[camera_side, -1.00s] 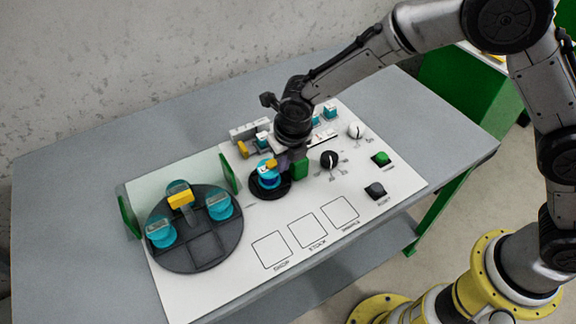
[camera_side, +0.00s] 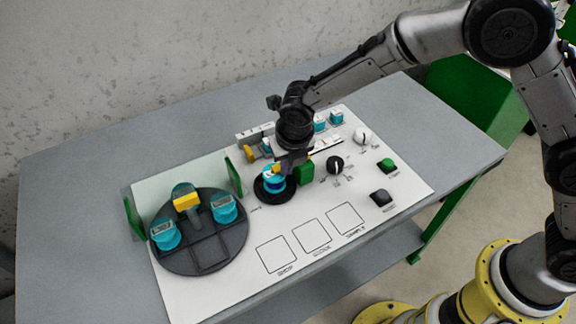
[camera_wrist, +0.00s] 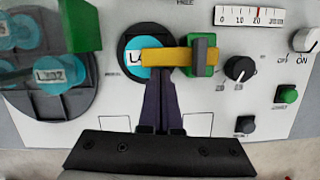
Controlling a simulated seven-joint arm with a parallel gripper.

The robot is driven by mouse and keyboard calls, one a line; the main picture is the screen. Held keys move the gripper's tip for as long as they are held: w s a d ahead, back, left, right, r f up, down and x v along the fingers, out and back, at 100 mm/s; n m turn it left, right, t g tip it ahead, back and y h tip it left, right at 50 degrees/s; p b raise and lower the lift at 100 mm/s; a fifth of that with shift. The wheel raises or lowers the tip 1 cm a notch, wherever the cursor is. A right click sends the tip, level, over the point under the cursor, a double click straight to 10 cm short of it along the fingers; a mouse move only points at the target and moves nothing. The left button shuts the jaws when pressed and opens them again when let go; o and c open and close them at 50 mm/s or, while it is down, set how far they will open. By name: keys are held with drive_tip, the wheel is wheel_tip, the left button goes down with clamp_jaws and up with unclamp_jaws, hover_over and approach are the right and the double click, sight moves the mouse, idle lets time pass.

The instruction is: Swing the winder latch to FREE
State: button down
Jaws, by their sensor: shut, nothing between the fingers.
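The winder latch (camera_wrist: 178,56) is a yellow bar lying across the blue spool (camera_wrist: 131,57) and a green block (camera_wrist: 190,70) in the wrist view. A grey upright piece (camera_wrist: 200,55) crosses its right part. The FREE marking (camera_wrist: 185,3) is at the top edge of that view. My gripper (camera_wrist: 160,78) is shut and empty, its fingertips just at the near edge of the bar. I cannot tell if they touch it. In the side view my gripper (camera_side: 283,166) is low beside the spool (camera_side: 273,182) and partly hides the latch.
A dark turntable (camera_side: 208,254) with several blue spools and a yellow handle stands at the left, beside green guards (camera_side: 234,178). Right of the winder are a black knob (camera_side: 335,165), a green button (camera_side: 387,166) and a dark button (camera_side: 381,197). The panel front with printed squares is clear.

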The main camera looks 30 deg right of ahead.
sight(278, 164)
drive_tip(key=shift+w+a+m, duration=0.1)
drive_tip(key=shift+w+m, duration=0.05)
drive_tip(key=shift+m, duration=0.15)
drive_tip(key=m, duration=0.1)
drive_tip(key=w+m, duration=0.1)
drive_tip(key=m, duration=0.1)
drive_tip(key=shift+w+a+h, duration=0.25)
drive_tip(key=shift+h, duration=0.15)
drive_tip(key=w+m, duration=0.1)
drive_tip(key=m, duration=0.1)
drive_tip(key=w+m+g+h, duration=0.1)
drive_tip(key=m, duration=0.1)
drive_tip(key=shift+w+m, duration=0.1)
drive_tip(key=shift+m, duration=0.3)
drive_tip(key=m, duration=0.1)
drive_tip(key=w+m, duration=0.1)
drive_tip(key=m, duration=0.1)
drive_tip(key=shift+w+d+m+g, duration=0.3)
drive_tip(key=shift+d+g, duration=0.05)
drive_tip(key=shift+g, duration=0.05)
drive_tip(key=m, duration=0.1)
drive_tip(key=w+d+m, duration=0.1)
drive_tip(key=m, duration=0.1)
drive_tip(key=shift+w+m+g+h, duration=0.15)
drive_tip(key=shift+m+g+h, duration=0.15)
drive_tip(key=shift+g, duration=0.1)
drive_tip(key=shift+w+d, duration=0.1)
drive_tip(key=shift+d, duration=0.15)
